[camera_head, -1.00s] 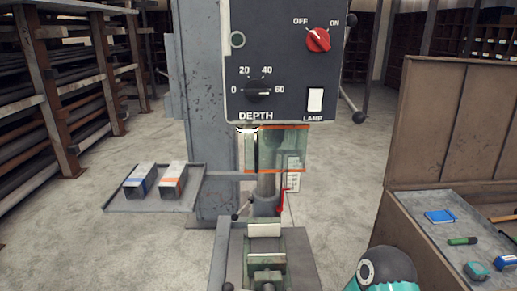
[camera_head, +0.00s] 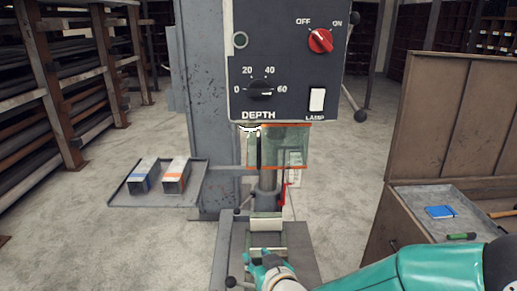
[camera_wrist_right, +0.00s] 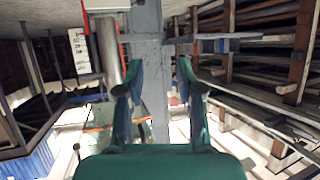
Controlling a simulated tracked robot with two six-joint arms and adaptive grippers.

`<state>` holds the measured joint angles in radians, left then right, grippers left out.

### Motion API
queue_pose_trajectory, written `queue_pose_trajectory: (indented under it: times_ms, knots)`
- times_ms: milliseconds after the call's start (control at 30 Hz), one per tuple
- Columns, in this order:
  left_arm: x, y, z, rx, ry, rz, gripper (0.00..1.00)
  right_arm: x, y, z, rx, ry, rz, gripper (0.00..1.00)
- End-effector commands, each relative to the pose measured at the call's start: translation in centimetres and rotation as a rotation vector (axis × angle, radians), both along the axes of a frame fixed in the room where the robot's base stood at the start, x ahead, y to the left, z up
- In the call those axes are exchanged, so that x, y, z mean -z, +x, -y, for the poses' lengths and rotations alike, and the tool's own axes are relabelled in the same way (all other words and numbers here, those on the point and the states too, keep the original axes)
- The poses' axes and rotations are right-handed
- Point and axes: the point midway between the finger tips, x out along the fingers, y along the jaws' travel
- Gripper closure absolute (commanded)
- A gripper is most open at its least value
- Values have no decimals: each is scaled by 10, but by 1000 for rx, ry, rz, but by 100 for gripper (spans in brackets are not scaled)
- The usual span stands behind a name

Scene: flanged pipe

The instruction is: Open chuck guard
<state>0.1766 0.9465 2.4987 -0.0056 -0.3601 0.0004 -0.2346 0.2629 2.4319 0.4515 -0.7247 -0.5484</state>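The chuck guard (camera_head: 285,147) is a clear greenish panel with orange edges, hanging under the drill press's dark control panel (camera_head: 285,60). It looks down, in front of the spindle area. In the right wrist view an orange-edged clear panel at the lower left looks like the guard (camera_wrist_right: 100,130), seen tilted. My right gripper (camera_head: 264,262) is low in front of the vise, below the guard and apart from it. In the wrist view its two teal fingers stand apart with nothing between them. My left gripper is not in view.
A vise (camera_head: 266,240) stands on the machine base. A side tray (camera_head: 150,195) with two blocks is at the left. An open tool chest (camera_head: 440,120) with tools is at the right. A red switch (camera_head: 320,41) and depth dial (camera_head: 261,89) are on the panel.

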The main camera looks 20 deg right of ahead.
Motion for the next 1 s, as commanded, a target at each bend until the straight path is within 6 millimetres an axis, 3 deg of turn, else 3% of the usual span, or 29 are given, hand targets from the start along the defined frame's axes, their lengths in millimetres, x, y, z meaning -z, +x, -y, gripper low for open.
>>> queue_pose_trajectory:
  times_ms: [33, 100, 200, 300, 400, 567, 1000]
  knots:
    - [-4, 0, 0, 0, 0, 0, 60, -55, 1, 2, 20, -12, 116, 63]
    - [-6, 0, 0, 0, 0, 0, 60, -108, -4, 9, 54, -29, 232, 63]
    - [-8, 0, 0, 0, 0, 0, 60, -163, -15, 19, 100, -41, 346, 63]
    - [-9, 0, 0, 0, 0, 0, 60, -194, -24, 27, 131, -46, 409, 63]
    - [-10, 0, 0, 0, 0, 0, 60, -205, -26, 31, 146, -48, 433, 63]
    - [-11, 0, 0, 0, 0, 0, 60, -206, -11, 33, 150, -50, 433, 63]
    - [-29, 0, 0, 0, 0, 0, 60, -207, 79, 41, 148, -50, 431, 63]
